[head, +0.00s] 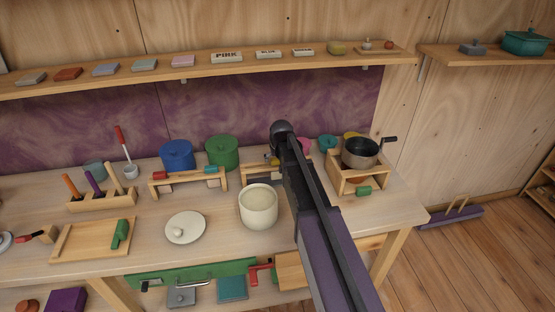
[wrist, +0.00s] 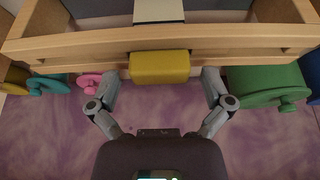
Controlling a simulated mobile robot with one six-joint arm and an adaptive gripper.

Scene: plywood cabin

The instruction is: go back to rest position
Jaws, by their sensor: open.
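My gripper (wrist: 159,76) is open, with its two grey fingers spread wide in the wrist view. A yellow block (wrist: 160,67) on the front of a wooden stand (wrist: 225,40) lies between the fingertips. I see a gap on both sides and cannot tell its depth. In the head view my arm reaches from the lower right up over the bench, and it hides most of my gripper. The same wooden stand (head: 262,174) shows partly beside the arm.
On the bench (head: 215,252) stand a cream pot (head: 258,208), a white lid (head: 185,228), a blue pot (head: 177,156) and a green pot (head: 222,152). A dark pan (head: 360,152) sits on a wooden stand at right. A shelf (head: 120,82) runs above. Open floor (head: 480,255) lies at right.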

